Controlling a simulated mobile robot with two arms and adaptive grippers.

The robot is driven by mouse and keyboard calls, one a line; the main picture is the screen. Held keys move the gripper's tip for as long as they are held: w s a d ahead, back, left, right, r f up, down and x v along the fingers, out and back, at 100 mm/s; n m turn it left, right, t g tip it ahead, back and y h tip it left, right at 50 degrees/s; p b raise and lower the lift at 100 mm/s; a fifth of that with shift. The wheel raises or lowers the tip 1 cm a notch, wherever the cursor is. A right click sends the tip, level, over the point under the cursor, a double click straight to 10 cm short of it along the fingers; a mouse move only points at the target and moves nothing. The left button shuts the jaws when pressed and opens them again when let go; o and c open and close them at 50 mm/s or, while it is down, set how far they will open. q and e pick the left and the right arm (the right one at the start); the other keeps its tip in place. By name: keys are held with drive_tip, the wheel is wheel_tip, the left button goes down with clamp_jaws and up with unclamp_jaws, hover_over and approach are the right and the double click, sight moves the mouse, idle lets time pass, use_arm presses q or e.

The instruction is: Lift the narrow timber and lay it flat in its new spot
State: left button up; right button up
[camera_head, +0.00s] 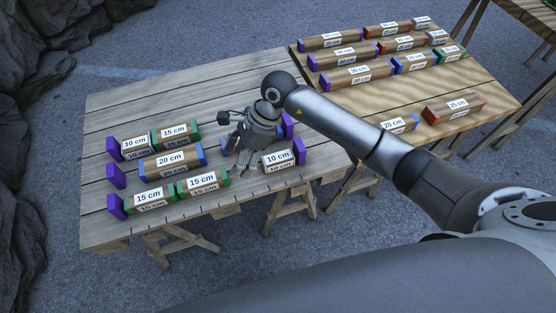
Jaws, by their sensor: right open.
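Several labelled timbers lie on the near wooden table (110,240); I cannot tell which one is the narrow timber. My right gripper (244,168) is open and points down over the right part of this table. A timber with a blue end (226,147) lies under it, mostly hidden by the gripper. A 10 cm timber (278,160) with a purple end lies just right of the fingertips, apparently not held. Further left are a 20 cm timber with blue ends (171,163) and 15 cm timbers with green ends (203,183). My left gripper is not in view.
A second table (470,82) at the back right carries more timbers in rows, plus a 25 cm red-ended timber (453,108) and a 20 cm blue-ended one (398,123). Purple blocks (116,176) stand at the near table's left. Its back is clear.

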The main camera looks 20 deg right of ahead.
sight(278, 156)
drive_tip(key=w+d+h, duration=0.1)
drive_tip(key=d+h, duration=0.1)
drive_tip(key=d, duration=0.1)
drive_tip(key=d+h, duration=0.2)
drive_tip(key=d, duration=0.2)
drive_tip(key=w+d+n+h, duration=0.1)
drive_tip(key=d, duration=0.3)
drive_tip(key=shift+w+f+h, duration=0.1)
drive_tip(key=shift+w+h, duration=0.25)
drive_tip(key=shift+h, duration=0.05)
wheel_tip(278, 156, down, 5)
drive_tip(key=shift+d+r, duration=0.1)
drive_tip(key=shift+r, duration=0.05)
wheel_tip(278, 156, down, 6)
drive_tip(key=shift+w+r, duration=0.1)
drive_tip(key=c, duration=1.1)
drive_tip(key=shift+r, duration=0.1)
